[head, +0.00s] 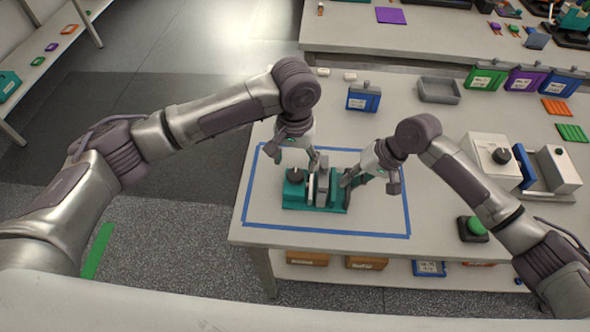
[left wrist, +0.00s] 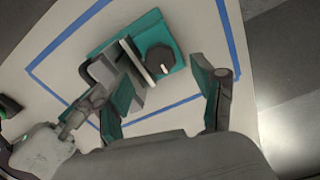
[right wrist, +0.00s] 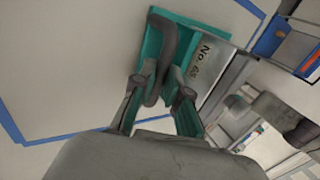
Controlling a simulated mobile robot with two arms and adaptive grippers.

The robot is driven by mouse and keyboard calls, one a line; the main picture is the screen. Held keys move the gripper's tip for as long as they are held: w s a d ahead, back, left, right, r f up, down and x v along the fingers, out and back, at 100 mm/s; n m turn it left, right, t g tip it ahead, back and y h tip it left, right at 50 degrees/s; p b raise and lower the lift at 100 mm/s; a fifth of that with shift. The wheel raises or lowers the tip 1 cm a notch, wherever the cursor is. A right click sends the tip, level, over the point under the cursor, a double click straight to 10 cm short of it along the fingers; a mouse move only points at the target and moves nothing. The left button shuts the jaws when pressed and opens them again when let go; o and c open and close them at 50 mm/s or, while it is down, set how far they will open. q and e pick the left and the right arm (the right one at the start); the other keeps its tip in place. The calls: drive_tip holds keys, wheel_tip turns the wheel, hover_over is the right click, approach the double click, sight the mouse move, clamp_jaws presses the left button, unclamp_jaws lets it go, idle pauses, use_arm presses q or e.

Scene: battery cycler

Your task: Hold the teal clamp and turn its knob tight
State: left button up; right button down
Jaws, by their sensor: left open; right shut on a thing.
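The teal clamp (head: 330,207) stands inside a blue taped outline on the table. It also shows in the left wrist view (left wrist: 172,30). Its dark round knob (head: 295,174) is at the left end; the knob (left wrist: 160,59) has a pale mark on top. A grey block and a white plate stand in its middle. My right gripper (head: 350,179) is shut on the dark curved handle (right wrist: 166,48) at the right end. My left gripper (head: 296,157) is open above the clamp's left part. In the left wrist view its fingers (left wrist: 164,95) are apart, with the knob beyond them, not gripped.
Blue tape (head: 325,232) surrounds the clamp on bare table. A blue box (head: 363,98) and a grey tray (head: 438,91) stand behind. At the right are a white device (head: 492,160) and a green button (head: 474,228). The table's front edge is close to the tape.

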sight(295, 174)
use_arm(q)
wheel_tip(295, 174, down, 5)
drive_tip(key=shift+r, duration=0.1)
idle(0.3)
drive_tip(key=c, duration=1.2)
drive_tip(key=shift+o, duration=0.2)
